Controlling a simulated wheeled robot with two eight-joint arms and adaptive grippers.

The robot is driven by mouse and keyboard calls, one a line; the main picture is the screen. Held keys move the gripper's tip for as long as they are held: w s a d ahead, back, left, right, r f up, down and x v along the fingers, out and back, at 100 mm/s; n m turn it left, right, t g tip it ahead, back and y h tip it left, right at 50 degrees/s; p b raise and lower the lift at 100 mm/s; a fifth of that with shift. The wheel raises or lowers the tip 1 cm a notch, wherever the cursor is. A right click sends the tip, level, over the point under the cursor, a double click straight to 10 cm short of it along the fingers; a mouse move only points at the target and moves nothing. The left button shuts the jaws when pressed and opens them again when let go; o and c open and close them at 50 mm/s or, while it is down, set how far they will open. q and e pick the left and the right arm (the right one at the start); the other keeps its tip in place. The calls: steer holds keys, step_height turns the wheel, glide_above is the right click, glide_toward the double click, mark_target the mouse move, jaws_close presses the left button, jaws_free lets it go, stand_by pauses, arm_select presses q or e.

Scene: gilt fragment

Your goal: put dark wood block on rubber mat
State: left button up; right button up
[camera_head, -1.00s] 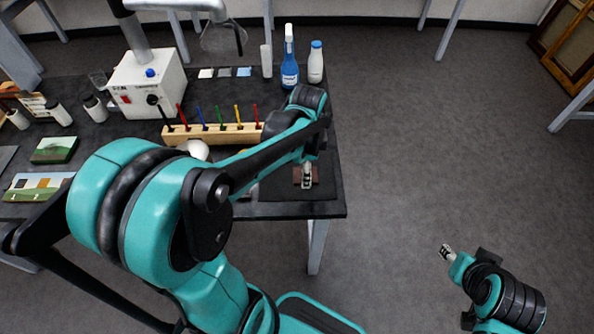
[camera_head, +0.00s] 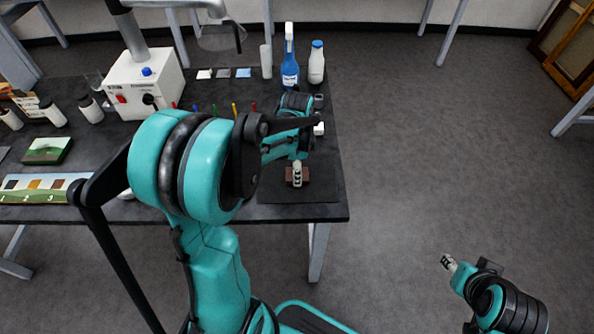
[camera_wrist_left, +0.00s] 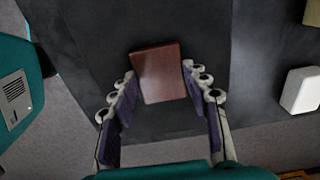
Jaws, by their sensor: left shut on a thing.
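The dark wood block (camera_wrist_left: 158,72) is a reddish-brown rectangle between the fingertips of my left gripper (camera_wrist_left: 160,82) in the left wrist view. In the head view the block (camera_head: 304,174) shows at both sides of my left gripper (camera_head: 296,174), which is shut on it. The black rubber mat (camera_head: 318,195) lies at the table's front right corner, and the block appears over its upper left part. I cannot tell whether the block touches the mat. My right gripper (camera_head: 447,263) is off to the right over the floor, empty; its jaws are too small to read.
A blue bottle (camera_head: 289,65) and a white bottle (camera_head: 316,62) stand at the table's back right. A white boxy device (camera_head: 147,82) stands further left. Colored pegs (camera_head: 234,109) are partly hidden by my left arm. A white object (camera_wrist_left: 301,90) lies right of the gripper.

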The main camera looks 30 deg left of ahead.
arm_select(q)
steer(key=shift+f, duration=0.2)
steer(key=o, duration=1.1)
steer(key=shift+o, duration=0.2)
steer(key=shift+r, duration=0.1)
steer(key=shift+r, duration=0.2)
step_height(320, 180, up, 11)
steer(key=p, duration=0.4)
steer(key=s+d+r+n+t, duration=0.3)
steer(key=s+d+n+t, duration=0.4)
steer(key=s+d+n, duration=0.3)
steer(key=shift+s+d+n, duration=0.3)
steer(key=shift+s+n, duration=0.25)
steer(key=shift+n, duration=0.25)
